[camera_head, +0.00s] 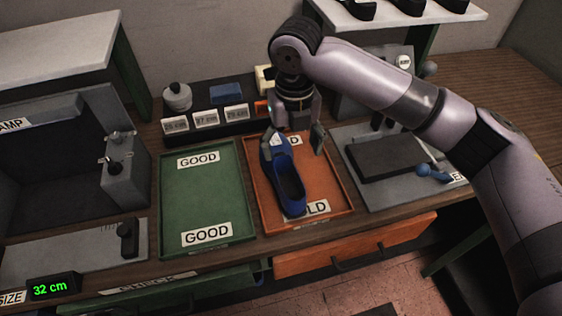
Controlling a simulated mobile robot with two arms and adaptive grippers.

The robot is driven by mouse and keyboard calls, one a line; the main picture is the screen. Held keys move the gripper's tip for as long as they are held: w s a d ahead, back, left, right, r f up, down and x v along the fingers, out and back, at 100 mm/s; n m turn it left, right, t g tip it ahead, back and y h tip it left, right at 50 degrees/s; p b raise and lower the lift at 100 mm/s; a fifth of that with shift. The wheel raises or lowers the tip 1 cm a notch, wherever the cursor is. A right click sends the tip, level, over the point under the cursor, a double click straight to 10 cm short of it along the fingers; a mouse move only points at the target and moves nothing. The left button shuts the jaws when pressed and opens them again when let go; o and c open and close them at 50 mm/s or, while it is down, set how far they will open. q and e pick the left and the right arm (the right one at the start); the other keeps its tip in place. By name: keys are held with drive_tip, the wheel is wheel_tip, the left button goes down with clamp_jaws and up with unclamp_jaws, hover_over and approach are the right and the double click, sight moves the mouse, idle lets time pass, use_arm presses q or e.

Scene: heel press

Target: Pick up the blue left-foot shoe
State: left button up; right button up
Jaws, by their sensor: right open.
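The blue shoe (284,177) lies lengthwise in the orange tray (326,180), with its dark opening facing up. I cannot tell from this view whether it is a left-foot shoe. My right gripper (293,143) points down over the far end of the shoe. Its fingers are open, one to each side of that end. I cannot tell whether either finger touches the shoe. My left gripper is not in view.
A green tray (203,205) marked GOOD stands empty to the left. A grey press with a blue-knobbed lever (432,171) stands at right. A dark rack (211,130) with number labels is behind. A display (50,288) reads 32 cm.

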drive_tip(key=p, duration=0.2)
hover_over(290, 192)
drive_tip(key=w, duration=0.1)
wheel_tip(290, 192, down, 9)
drive_tip(key=shift+w+f, duration=0.1)
drive_tip(key=f+p, duration=0.1)
drive_tip(key=f, duration=0.1)
drive_tip(key=s+f+p, duration=0.1)
drive_tip(key=f, duration=0.1)
drive_tip(key=shift+s+f, duration=0.15)
drive_tip(key=shift+f, duration=0.65)
drive_tip(key=shift+c, duration=0.6)
drive_tip(key=c, duration=1.2)
drive_tip(key=shift+c, duration=0.3)
drive_tip(key=shift+r, duration=0.15)
